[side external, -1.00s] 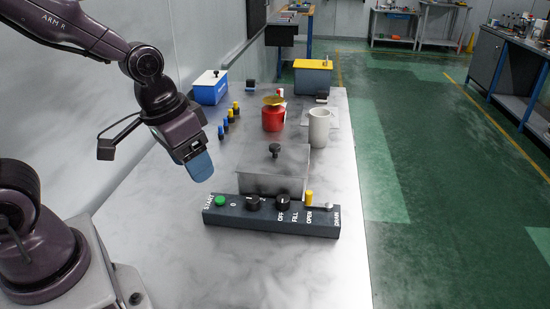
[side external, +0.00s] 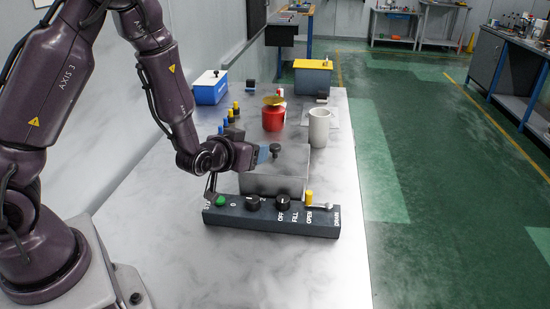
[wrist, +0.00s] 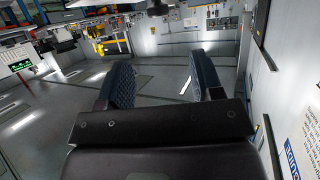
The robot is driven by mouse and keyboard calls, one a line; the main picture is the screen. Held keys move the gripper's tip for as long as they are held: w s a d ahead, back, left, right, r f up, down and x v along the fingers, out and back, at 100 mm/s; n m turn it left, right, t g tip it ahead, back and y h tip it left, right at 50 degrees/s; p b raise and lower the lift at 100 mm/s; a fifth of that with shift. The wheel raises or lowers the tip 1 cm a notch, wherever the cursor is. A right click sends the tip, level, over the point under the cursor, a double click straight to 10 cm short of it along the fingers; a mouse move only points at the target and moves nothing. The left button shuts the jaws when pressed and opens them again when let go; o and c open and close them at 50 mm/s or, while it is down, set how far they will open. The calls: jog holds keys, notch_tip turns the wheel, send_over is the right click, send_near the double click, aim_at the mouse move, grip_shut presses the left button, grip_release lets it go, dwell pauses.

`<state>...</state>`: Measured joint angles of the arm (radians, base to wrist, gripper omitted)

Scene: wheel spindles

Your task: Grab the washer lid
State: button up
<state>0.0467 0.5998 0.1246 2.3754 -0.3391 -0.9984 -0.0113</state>
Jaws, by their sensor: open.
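The washer is a grey metal box (side external: 272,186) on the table, with a flat grey lid (side external: 298,160) on top. A black knob (side external: 275,150) stands up from the lid. My gripper (side external: 265,153) is level with the knob, just left of it in the side view, its blue fingers pointing right. In the wrist view my gripper (wrist: 160,72) has its two fingers wide apart with nothing clear between them. A dark shape at the top edge of that view may be the knob; I cannot tell. Whether the fingers overlap the knob is unclear.
A control panel (side external: 270,218) with buttons and knobs lies in front of the washer. Behind are a red can (side external: 273,120) with a brass top, a white mug (side external: 319,128), a blue box (side external: 211,90) and a grey bin (side external: 313,78).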

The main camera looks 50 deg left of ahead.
aim_at(275, 146)
jog(key=x, duration=1.1)
jog(key=shift+w+f, duration=0.1)
jog(key=shift+f, duration=0.25)
jog(key=shift+r, duration=0.1)
jog(key=c, duration=1.1)
jog(key=shift+r, duration=0.1)
